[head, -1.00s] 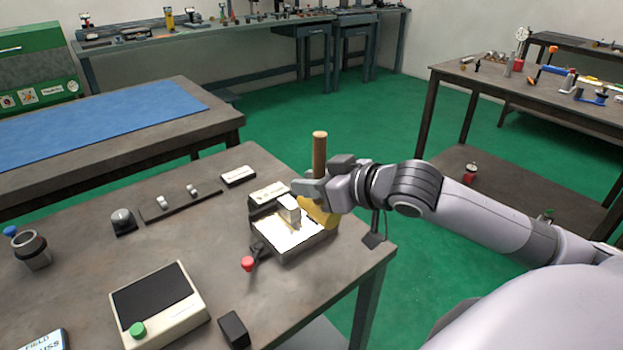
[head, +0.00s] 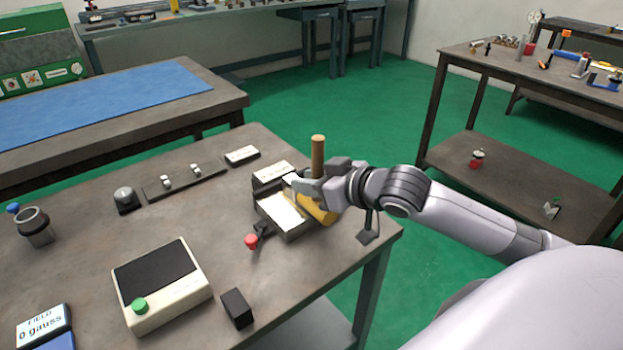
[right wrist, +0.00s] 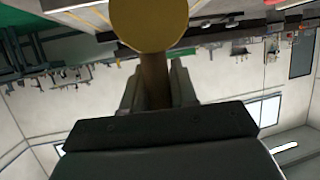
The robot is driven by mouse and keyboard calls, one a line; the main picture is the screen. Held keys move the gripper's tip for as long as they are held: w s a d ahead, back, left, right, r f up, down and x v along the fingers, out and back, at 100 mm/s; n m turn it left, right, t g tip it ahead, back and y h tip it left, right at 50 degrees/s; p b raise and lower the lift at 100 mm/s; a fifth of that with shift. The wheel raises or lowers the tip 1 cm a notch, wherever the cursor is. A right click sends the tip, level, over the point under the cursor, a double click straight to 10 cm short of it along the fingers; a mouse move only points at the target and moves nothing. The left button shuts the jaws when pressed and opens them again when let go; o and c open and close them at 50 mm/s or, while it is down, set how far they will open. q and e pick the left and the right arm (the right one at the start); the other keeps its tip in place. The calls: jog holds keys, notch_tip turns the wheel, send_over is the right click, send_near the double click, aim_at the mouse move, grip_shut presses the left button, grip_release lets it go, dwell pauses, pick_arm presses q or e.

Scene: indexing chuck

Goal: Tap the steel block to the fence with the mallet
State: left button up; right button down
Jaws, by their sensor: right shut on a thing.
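My right gripper (head: 312,190) is shut on the wooden handle (head: 318,156) of the mallet, which stands upright. The mallet's yellow head (head: 318,209) hangs below the fingers, over the right side of the chuck (head: 284,213), a low box with a bright top. The right wrist view shows the round yellow face (right wrist: 150,24) and the handle between the fingers (right wrist: 155,88). The steel block (head: 291,179) is mostly hidden by the gripper and mallet; a pale bit shows near the labelled dark fence (head: 270,176) at the back. Contact cannot be told. My left gripper is out of view.
A red-knobbed lever (head: 251,241) sticks out at the chuck's front left. A cream box with a green button (head: 160,284), a black block (head: 236,308) and a gauss display (head: 43,325) stand on the bench. The bench's right edge is close to the chuck.

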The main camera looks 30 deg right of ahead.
jog(key=shift+w+r, duration=0.15)
jog(key=shift+w, duration=0.05)
jog(key=shift+w+p, duration=0.5)
jog(key=shift+w, duration=0.25)
jog(key=shift+s+p, duration=0.5)
jog(key=shift+s, duration=0.1)
jog(key=shift+w, duration=0.2)
jog(key=shift+w+p, duration=0.3)
jog(key=shift+w, duration=0.3)
jog(key=shift+s+a, duration=0.1)
